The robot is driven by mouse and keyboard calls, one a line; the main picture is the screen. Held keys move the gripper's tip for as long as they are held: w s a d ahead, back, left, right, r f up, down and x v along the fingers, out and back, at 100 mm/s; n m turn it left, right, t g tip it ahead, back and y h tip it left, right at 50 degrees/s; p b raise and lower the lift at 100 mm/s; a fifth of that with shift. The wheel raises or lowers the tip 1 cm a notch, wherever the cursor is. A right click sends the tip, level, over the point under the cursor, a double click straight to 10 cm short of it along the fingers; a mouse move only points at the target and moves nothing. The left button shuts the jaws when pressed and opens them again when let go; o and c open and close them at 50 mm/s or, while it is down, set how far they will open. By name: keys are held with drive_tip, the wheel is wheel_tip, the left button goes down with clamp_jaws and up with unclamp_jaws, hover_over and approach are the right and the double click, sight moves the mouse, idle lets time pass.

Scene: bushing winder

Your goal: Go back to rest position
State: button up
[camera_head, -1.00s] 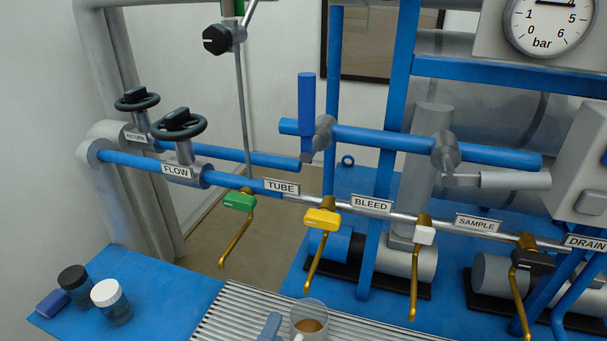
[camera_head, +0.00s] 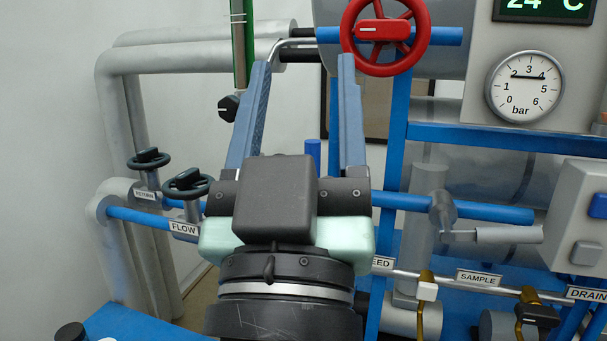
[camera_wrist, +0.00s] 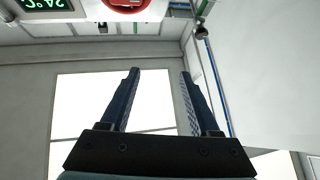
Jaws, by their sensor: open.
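My gripper (camera_head: 303,62) stands upright in the middle of the head view, its two long blue-grey fingers spread apart and pointing up. Nothing is between them. In the wrist view my gripper (camera_wrist: 160,72) is also open and empty, with a bright white panel (camera_wrist: 85,105) behind it. In the head view the gripper body and wrist hide the middle of the blue pipe and the tube valve area.
A red handwheel (camera_head: 385,30) is just right of the fingers. Black handwheels (camera_head: 187,184) sit at left. A gauge (camera_head: 525,87) and a grey box (camera_head: 585,215) are at right. The sample valve (camera_head: 427,291) and drain valve (camera_head: 537,316) hang low right. The left wall side is clear.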

drive_tip(key=s+r+t+y+p, duration=0.1)
drive_tip(key=s+r+p, duration=0.2)
drive_tip(key=r+p, duration=1.4)
wheel_tip(320, 180, up, 6)
drive_tip(key=shift+s+f+t+y+p, duration=0.1)
drive_tip(key=shift+s+t+y+p, duration=0.1)
drive_tip(key=shift+t+y+p, duration=0.2)
